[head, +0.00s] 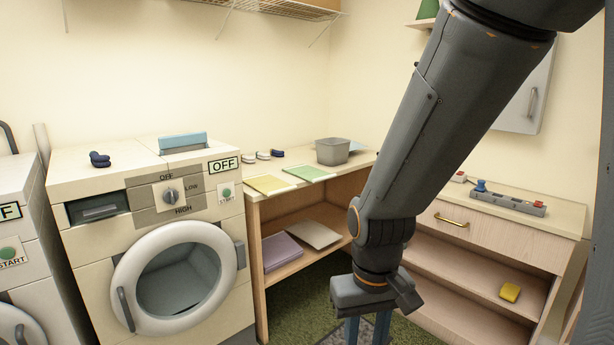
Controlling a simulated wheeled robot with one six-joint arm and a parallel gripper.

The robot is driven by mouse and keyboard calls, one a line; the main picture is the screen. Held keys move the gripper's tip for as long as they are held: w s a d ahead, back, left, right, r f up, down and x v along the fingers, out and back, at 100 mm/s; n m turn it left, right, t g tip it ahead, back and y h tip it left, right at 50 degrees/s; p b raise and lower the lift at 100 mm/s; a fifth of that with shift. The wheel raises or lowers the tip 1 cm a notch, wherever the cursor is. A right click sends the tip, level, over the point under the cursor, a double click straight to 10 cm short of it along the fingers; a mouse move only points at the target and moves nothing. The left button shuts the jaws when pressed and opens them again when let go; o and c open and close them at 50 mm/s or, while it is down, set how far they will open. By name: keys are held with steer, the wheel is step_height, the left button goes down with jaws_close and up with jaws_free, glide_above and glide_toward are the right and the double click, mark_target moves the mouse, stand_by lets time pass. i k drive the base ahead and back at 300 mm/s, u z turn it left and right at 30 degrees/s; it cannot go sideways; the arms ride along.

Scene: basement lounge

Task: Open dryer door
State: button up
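The dryer (90,245) is a cream machine at the left, with an OFF/LOW/HIGH knob (171,195) and an OFF sign. Its round dryer door (207,238) has a thick white rim and dark glass and looks closed. A grey vertical handle (125,309) is on the door's left side, and a grey hinge block (240,254) is on the right. My gripper (367,334) points down, well to the right of the door and away from it. Its two blue fingers are apart with nothing seen between them. The fingertips are cut off by the lower picture edge.
Another machine (25,265) stands close at the far left. A wooden shelf unit (256,215) with papers and a grey bin (332,151) is right of the dryer. A drawer cabinet (485,240) stands at the right. Green carpet (300,310) shows clear before the shelf.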

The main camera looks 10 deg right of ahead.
mark_target(232, 256)
steer(key=u, duration=0.4)
steer(key=k, duration=0.55)
steer(key=u, duration=1.15)
steer(key=i, duration=1.35)
steer(key=z, duration=1.1)
steer(key=i, duration=0.45)
steer(key=z, duration=0.5)
